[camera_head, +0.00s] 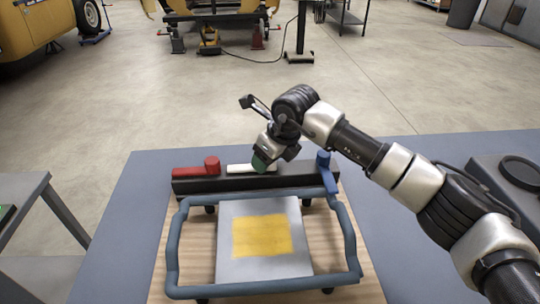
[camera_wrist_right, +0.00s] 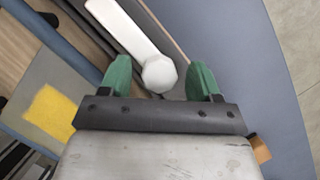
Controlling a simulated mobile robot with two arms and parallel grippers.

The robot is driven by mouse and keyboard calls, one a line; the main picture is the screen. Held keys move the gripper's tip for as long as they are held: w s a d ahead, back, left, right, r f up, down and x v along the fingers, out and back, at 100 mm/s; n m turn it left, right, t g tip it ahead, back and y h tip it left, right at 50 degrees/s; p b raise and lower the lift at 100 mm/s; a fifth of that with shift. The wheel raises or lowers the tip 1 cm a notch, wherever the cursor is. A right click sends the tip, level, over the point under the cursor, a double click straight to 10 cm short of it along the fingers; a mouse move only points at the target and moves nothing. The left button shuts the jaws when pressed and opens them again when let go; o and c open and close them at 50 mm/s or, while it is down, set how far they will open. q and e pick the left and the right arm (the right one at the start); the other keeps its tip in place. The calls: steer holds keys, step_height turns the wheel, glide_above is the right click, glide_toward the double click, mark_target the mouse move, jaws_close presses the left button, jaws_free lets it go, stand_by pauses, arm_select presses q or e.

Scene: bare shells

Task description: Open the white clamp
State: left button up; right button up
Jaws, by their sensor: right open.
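The white clamp (camera_head: 240,168) is a flat lever lying along the dark bar at the back of the fixture. In the right wrist view, its white arm (camera_wrist_right: 128,28) ends in a faceted round knob. My right gripper (camera_head: 262,162) is over the clamp's right end and hides that end in the head view. In the right wrist view the green fingers of my right gripper (camera_wrist_right: 160,78) are open, one on each side of the knob. I cannot tell whether they touch it. My left gripper is not in view.
A red clamp (camera_head: 190,172) lies along the bar to the left. A blue clamp (camera_head: 327,172) on the right points toward me. A blue tubular frame (camera_head: 172,240) surrounds a grey plate with a yellow patch (camera_head: 262,236).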

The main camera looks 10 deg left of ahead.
steer(key=v, duration=1.1)
steer(key=shift+b, duration=0.45)
